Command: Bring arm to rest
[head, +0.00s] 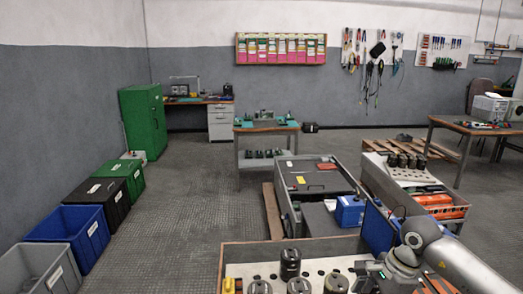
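My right arm comes in from the lower right corner. Its grey wrist is bent over the near crate (235,250). My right gripper (368,270) is a small dark shape at the wrist's left end, over the right part of that crate's white perforated board. Its fingers are too small and dark to tell whether they are open or shut, or whether they touch anything. A dark cylindrical capacitor (290,262) stands upright on the board, left of the gripper. Several more dark cylinders, such as one capacitor (336,284), stand along the picture's lower edge. My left gripper is not in view.
A grey cabinet (318,178) with a blue box (350,211) stands beyond the crate. Another crate (400,180) holds dark cylinders and orange parts at right. Bins, including a blue bin (75,232), line the left wall. The floor (180,210) between is clear.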

